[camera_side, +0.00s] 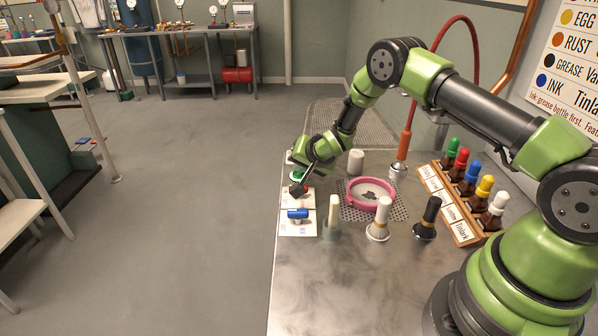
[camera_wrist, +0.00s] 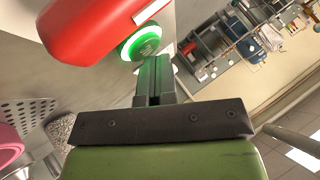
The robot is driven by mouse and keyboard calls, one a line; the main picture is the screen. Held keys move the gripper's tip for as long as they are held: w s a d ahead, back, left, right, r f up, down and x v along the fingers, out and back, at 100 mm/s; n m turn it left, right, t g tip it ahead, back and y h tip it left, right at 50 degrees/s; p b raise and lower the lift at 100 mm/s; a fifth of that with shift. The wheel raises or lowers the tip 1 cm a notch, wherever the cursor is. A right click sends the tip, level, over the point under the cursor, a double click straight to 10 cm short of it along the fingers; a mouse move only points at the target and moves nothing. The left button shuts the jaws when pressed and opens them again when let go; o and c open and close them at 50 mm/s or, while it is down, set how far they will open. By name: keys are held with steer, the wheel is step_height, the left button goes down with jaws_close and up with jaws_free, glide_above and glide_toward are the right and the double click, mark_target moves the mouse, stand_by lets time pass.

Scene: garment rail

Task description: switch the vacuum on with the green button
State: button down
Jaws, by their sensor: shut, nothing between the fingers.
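The green button (camera_wrist: 147,44) has a bright white ring around it and sits beside a large red rounded body (camera_wrist: 95,25) in the wrist view. My gripper (camera_wrist: 157,62) is shut and empty, its fingertips close to the button's lower edge. I cannot tell whether they touch it. The fingers look tinted green. My gripper and wrist partly hide that spot.
A pink hoop (camera_side: 352,199) lies on a perforated plate at mid-bench. Several upright handled tools, including a white one (camera_side: 382,212), stand in front of it. A blue-handled item (camera_side: 298,213) sits on a white plate. Dropper bottles (camera_side: 471,176) line a wooden rack at right.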

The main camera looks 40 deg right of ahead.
steer(key=shift+r, duration=3.05)
steer(key=shift+r, duration=0.25)
step_height(320, 180, up, 12)
steer(key=n, duration=0.1)
glide_above(301, 174)
steer(key=s+a, duration=0.3)
steer(key=s, duration=0.1)
steer(key=s+a+r+n, duration=0.2)
steer(key=s+a+r, duration=0.1)
steer(key=s+r, duration=0.5)
steer(key=s+a+r+n+g+y, duration=0.1)
steer(key=s+a+n, duration=0.1)
steer(key=s, duration=0.8)
steer(key=s+a+r+n+y, duration=0.1)
steer(key=s+a, duration=0.3)
steer(key=s, duration=0.7)
steer(key=shift+r+n+g+y, duration=0.4)
steer(key=shift+y, duration=0.3)
